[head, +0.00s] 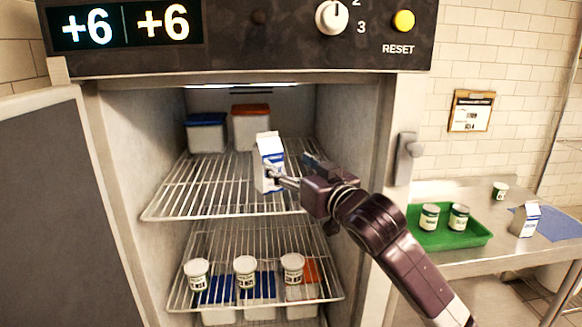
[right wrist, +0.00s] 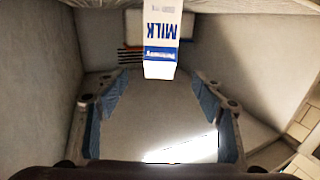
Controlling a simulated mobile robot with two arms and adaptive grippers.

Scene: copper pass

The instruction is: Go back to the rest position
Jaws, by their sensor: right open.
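My right gripper (head: 283,178) reaches into the open fridge at the upper wire shelf (head: 180,200). In the head view its tips are at a blue and white milk carton (head: 266,150), which stands upright on that shelf. In the right wrist view the two fingers (right wrist: 160,95) are spread wide and nothing is held between them. The milk carton (right wrist: 162,45) shows upside down there, beyond the fingertips. Whether a finger touches it I cannot tell. My left gripper is not in view.
A blue-lidded tub (head: 206,135) and an orange-lidded tub (head: 250,130) stand behind the carton. The lower shelf (head: 180,297) holds three cups (head: 245,272). The fridge door (head: 45,210) is open at left. A green tray (head: 440,236) with two cans sits on the right counter.

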